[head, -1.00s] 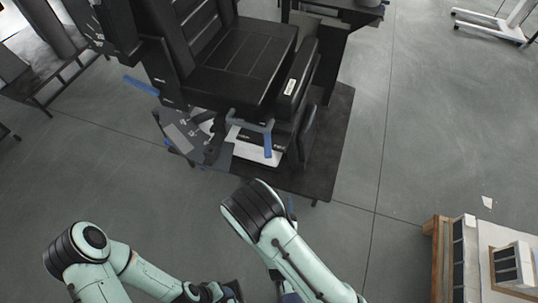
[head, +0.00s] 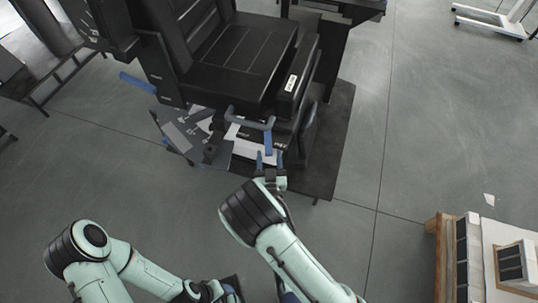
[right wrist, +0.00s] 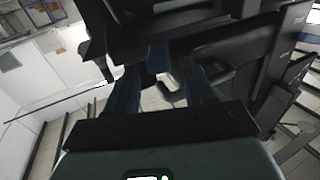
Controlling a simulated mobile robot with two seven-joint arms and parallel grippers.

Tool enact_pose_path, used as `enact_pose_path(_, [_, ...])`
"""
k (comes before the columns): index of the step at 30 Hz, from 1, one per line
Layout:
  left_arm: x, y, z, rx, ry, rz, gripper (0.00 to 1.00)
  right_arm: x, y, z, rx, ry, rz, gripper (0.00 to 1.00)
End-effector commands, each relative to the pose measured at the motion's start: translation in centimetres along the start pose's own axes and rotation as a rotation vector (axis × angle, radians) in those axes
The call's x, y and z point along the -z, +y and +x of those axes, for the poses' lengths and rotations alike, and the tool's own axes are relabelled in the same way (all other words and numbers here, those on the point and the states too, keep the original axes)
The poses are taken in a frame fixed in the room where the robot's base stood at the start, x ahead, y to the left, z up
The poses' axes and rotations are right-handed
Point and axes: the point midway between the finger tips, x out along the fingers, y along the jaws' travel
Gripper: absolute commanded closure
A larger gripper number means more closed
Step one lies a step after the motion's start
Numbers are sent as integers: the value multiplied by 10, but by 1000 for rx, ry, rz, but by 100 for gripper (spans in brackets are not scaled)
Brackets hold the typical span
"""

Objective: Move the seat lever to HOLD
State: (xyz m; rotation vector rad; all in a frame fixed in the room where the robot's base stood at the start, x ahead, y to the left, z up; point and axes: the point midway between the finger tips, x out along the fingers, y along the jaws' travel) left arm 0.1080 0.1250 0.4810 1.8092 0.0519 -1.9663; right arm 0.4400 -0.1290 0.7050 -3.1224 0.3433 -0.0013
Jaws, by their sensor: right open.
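The black seat (head: 235,60) stands ahead of me. A grey lever with a blue grip (head: 268,139) sticks out at its front right, below the cushion. My right gripper (head: 269,161) is open, its two blue fingers pointing at the grip from the near side. In the right wrist view the blue grip (right wrist: 158,56) shows ahead, between the two open fingers (right wrist: 161,85), with nothing clamped. I cannot tell whether they touch it. No HOLD mark is readable. My left gripper (head: 230,289) is partly seen at the bottom edge, far from the seat; its jaws are unclear.
A second blue handle (head: 137,83) sticks out at the seat's left. White sheets or plates (head: 247,149) lie below the lever on a dark base (head: 330,160). A wooden stand with boxes (head: 447,260) is at the lower right. The floor between is clear.

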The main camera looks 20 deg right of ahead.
Motion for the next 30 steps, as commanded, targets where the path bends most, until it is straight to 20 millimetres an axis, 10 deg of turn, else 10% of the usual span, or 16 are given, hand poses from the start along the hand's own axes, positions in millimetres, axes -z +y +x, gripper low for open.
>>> enact_pose_path(13, [0, 0, 0, -1, 2, 0, 47, 0, 0, 12, 0, -1, -1, 47])
enact_pose_path(18, [0, 0, 0, -1, 1, 0, 47, 0, 0, 12, 0, -1, -1, 100])
enact_pose_path(30, [3, -1, 3, 0, 8, 0, 47, 0, -10, 12, -11, 3, 2, 100])
